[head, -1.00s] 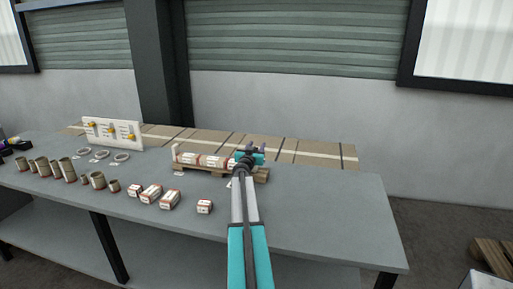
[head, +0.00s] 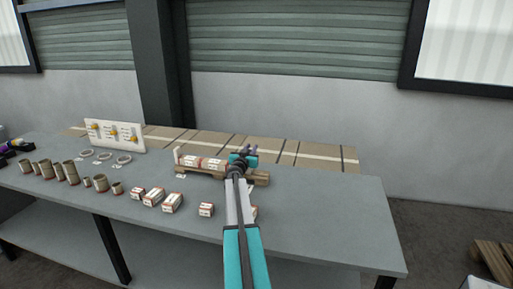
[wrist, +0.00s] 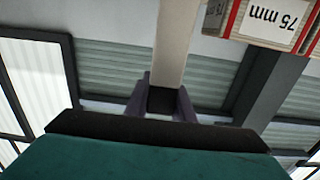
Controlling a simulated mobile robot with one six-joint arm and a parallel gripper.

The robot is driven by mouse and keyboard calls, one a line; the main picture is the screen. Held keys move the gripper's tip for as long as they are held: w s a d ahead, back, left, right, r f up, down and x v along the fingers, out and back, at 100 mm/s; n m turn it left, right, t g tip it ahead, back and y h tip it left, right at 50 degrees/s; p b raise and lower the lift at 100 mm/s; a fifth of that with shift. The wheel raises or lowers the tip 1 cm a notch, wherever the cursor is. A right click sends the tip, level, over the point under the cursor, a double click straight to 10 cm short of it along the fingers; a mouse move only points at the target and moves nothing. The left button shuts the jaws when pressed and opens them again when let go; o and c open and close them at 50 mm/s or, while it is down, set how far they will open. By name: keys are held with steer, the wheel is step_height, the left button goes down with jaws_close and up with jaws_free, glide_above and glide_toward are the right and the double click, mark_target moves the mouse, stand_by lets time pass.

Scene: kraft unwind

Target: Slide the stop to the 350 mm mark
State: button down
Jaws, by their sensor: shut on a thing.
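The wooden rail (head: 262,180) lies along the bench, with a pale upright end piece (head: 177,155) at its left. White blocks with red ends (head: 202,162) lie in a row on it. My gripper (head: 250,150) is over the right part of the rail, just right of the blocks. In the wrist view its purple fingers (wrist: 161,103) are shut on the dark part of a pale bar, which looks like the stop (wrist: 172,45). A block labelled 75 mm (wrist: 265,20) is close beside it. The gripper hides the stop in the head view. I cannot read the scale marks.
Several loose blocks (head: 172,203) stand on the bench in front of the rail; my arm partly hides one. Cardboard tubes (head: 70,172), rings (head: 123,159) and a white panel with yellow knobs (head: 115,134) are at the left. The bench's right end (head: 340,215) is clear.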

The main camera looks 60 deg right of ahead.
steer(key=shift+w+a, duration=0.25)
steer(key=shift+w, duration=0.55)
steer(key=c, duration=1.5)
jaws_free()
steer(key=shift+s+a, duration=0.1)
steer(key=shift+a, duration=0.05)
steer(key=shift+b+v, duration=0.5)
steer(key=shift+v, duration=6.25)
steer(key=shift+r, duration=0.15)
